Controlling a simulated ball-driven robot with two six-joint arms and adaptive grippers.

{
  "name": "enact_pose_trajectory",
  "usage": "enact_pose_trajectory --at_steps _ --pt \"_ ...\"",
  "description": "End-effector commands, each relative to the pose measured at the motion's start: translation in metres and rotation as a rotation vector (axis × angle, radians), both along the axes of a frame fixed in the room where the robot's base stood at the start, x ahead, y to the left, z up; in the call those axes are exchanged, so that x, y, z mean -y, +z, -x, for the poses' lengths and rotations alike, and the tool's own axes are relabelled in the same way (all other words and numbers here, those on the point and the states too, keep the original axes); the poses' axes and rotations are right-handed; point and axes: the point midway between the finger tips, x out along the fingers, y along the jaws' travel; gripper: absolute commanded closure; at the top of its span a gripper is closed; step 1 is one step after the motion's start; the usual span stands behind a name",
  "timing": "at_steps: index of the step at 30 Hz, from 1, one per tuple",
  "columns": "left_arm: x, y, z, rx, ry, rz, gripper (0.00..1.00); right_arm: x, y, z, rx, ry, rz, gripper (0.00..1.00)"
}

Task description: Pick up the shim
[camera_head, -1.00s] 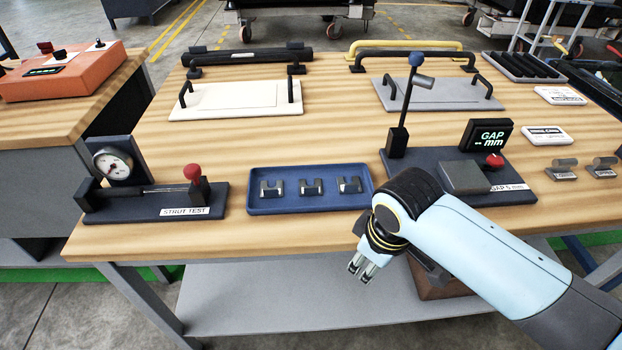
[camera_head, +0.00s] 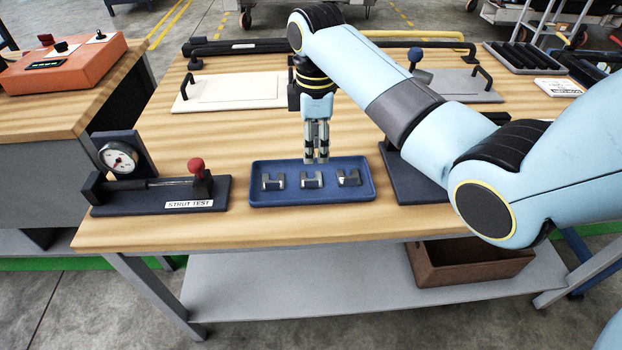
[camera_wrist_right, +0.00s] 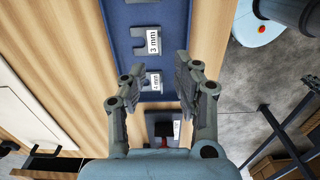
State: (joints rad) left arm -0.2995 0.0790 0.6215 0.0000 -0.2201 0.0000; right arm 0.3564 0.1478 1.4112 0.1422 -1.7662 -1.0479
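Three small grey metal shims lie in a row in a blue tray (camera_head: 256,202): a left one (camera_head: 273,182), a middle one (camera_head: 312,180) and a right one (camera_head: 349,178). In the right wrist view one shim (camera_wrist_right: 145,41) carries a 3 mm label. Another shim (camera_wrist_right: 150,82), its label hard to read, shows between the fingers from above. My right gripper (camera_head: 317,160) points down over the tray's back part. The right wrist view shows its fingers (camera_wrist_right: 160,86) apart and empty. I cannot tell its exact height above the shims. My left gripper is not in view.
A strut test stand (camera_head: 160,195) with a dial and red knob stands left of the tray. My right arm covers most of the gap gauge base (camera_head: 400,185) on the right. A cream plate with handles (camera_head: 235,92) lies behind. A brown bin (camera_head: 470,265) sits below.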

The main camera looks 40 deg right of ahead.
Motion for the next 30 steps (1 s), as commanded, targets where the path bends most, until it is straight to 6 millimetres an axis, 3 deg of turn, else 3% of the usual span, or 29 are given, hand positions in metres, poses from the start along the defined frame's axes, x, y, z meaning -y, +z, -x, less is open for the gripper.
enact_pose_trajectory --at_steps 3,11,18,28,30 --pt "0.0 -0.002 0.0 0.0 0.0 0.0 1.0 0.0 -0.023 0.001 -0.003 -0.001 -0.001 0.69" --pt "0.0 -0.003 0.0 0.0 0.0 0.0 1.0 0.002 -0.047 0.002 -0.003 -0.003 0.001 0.69" --pt "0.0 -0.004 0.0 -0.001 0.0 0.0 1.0 0.006 -0.084 0.003 -0.001 -0.003 0.0 0.69" --pt "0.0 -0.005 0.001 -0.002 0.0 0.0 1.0 0.006 -0.092 0.003 0.0 -0.003 0.001 0.69" --pt "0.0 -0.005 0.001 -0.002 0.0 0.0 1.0 0.006 -0.092 0.003 0.0 -0.003 0.001 0.78"
